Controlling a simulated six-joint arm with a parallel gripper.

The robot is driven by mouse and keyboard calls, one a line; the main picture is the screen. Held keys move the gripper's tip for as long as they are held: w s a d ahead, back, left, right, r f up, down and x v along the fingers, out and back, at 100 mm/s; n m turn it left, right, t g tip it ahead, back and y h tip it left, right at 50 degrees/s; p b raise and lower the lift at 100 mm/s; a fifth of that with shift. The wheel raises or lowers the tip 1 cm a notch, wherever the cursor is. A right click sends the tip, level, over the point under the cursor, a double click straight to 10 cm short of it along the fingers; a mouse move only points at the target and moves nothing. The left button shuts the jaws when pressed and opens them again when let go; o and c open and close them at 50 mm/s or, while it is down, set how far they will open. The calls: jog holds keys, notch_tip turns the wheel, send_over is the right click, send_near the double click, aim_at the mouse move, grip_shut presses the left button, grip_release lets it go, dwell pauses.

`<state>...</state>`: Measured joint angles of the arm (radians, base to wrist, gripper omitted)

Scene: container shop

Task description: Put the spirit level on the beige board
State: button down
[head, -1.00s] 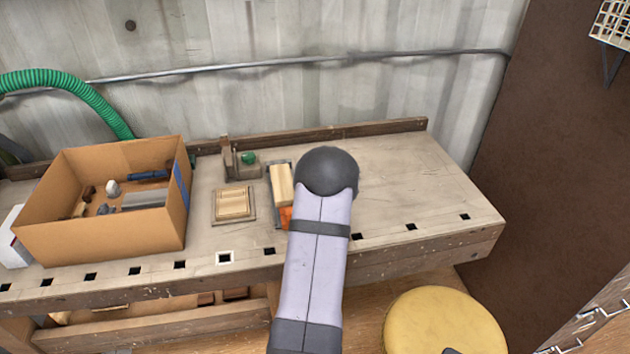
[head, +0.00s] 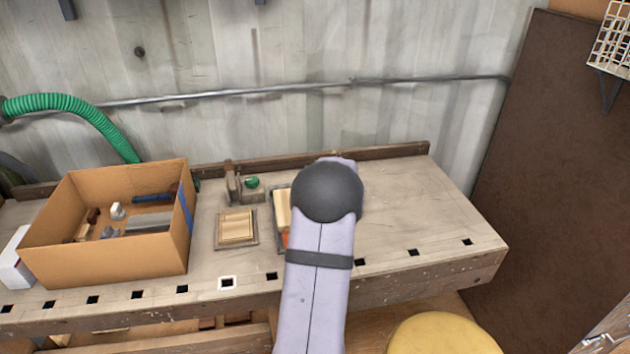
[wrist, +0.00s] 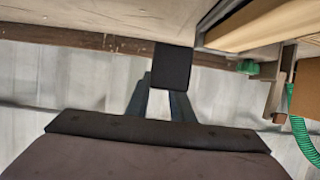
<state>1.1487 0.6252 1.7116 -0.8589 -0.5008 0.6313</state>
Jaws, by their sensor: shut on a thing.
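My gripper (wrist: 160,95) shows in the wrist view, its jaws closed on a dark block-like thing. I take this as the spirit level (wrist: 171,68) seen end-on; its length and markings are hidden. In the head view my arm hides the gripper and what it holds. A flat beige board (head: 237,227) lies in a shallow grey frame on the workbench. A second beige piece (head: 282,207), with orange by it, lies just right of it in a grey tray, partly behind my arm. I cannot tell which one is meant.
A cardboard box (head: 105,262) with several items stands at left on the workbench (head: 420,215). A wooden fixture with a green knob (head: 252,182) stands behind the boards. The bench's right part looks clear. A yellow round stool (head: 440,335) is in front.

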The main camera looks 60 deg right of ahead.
jog(key=shift+r, duration=0.8)
